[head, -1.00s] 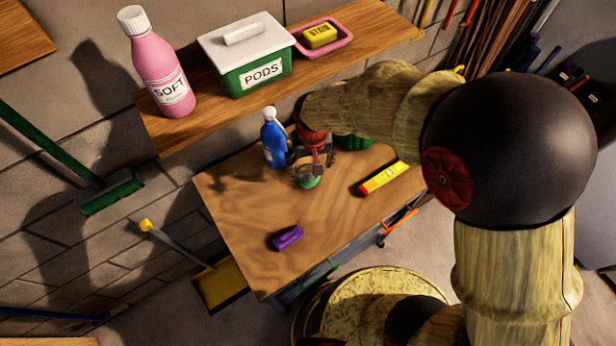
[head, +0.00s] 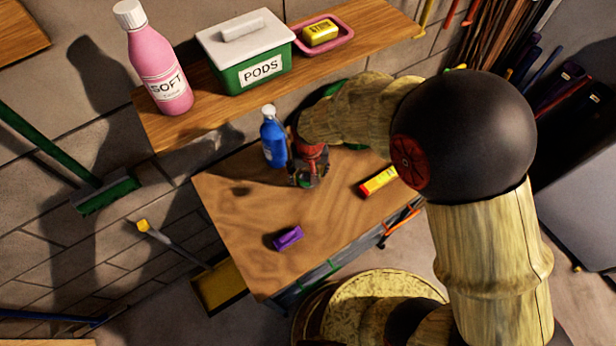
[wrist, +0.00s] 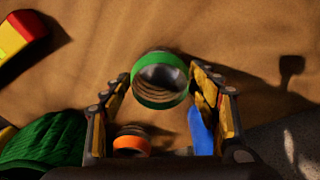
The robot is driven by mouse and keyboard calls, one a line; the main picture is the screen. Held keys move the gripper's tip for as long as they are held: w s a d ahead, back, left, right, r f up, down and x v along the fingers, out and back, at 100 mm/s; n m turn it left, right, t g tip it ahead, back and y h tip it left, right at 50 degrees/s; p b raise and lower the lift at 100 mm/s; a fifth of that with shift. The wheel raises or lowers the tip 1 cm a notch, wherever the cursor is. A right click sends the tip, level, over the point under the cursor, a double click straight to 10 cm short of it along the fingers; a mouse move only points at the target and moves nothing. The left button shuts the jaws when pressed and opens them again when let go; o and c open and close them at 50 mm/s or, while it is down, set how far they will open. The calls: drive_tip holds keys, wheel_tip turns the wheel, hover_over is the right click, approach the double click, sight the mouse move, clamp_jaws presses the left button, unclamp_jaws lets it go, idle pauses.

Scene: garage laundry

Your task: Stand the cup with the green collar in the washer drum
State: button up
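The cup with the green collar (wrist: 160,93) stands on the wooden tabletop (head: 245,200), its open mouth facing my wrist camera. My gripper (wrist: 160,76) is open, with one finger on each side of this cup; small gaps seem to show between fingertips and cup. In the head view my gripper (head: 308,178) is low over the table and hides the cup. A second cup, with an orange collar (wrist: 130,145), stands close by, near the base of my left finger in the wrist view. I cannot make out the washer drum in either view.
A blue bottle (head: 273,138) stands just left of my gripper. A red and yellow box (head: 378,181) lies to the right, a purple block (head: 288,238) at the front. A green object (wrist: 45,142) is beside the left finger. The shelf (head: 190,125) overhangs behind.

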drive_tip(key=c, duration=0.8)
drive_tip(key=shift+r, duration=0.1)
